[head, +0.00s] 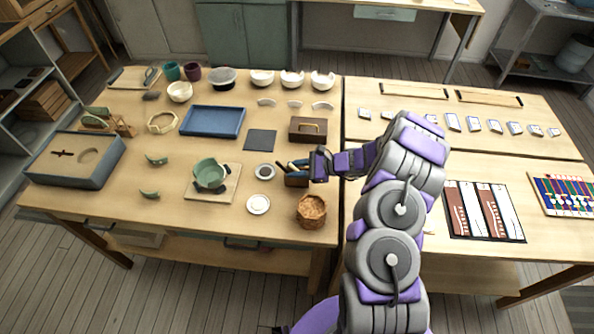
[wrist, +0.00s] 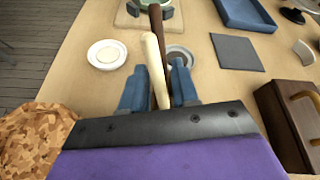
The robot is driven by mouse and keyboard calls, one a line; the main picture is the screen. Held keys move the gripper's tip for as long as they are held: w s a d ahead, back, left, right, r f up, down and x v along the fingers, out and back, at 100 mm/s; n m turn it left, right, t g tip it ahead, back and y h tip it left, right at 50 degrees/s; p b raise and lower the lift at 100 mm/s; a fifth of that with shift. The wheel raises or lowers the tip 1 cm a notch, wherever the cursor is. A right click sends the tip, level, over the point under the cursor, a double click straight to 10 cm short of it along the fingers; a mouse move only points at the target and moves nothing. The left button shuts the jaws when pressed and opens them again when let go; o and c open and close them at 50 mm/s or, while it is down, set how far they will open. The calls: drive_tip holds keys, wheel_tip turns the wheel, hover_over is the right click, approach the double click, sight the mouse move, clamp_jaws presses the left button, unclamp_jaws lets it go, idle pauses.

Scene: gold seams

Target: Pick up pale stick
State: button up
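The pale stick (wrist: 155,70) is a slim cream rod in the wrist view, running between my two blue fingers with its near end close to the palm. A dark brown stick (wrist: 157,30) lies right beside and partly behind it. My gripper (wrist: 159,82) has its fingers apart, one on each side of the sticks; I see no clear pinch on the pale stick. In the head view my gripper (head: 308,163) is at a small brown holder (head: 297,181) near the table's middle, and the pale stick is hard to make out there.
A woven basket (head: 311,210) stands in front of the gripper. A white dish (head: 258,204) and a small dark-filled dish (head: 264,172) lie left. A brown box with a handle (head: 308,130) stands behind, near a dark flat square (head: 260,140). A green pot (head: 209,174) sits farther left.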

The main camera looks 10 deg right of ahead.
clamp_jaws()
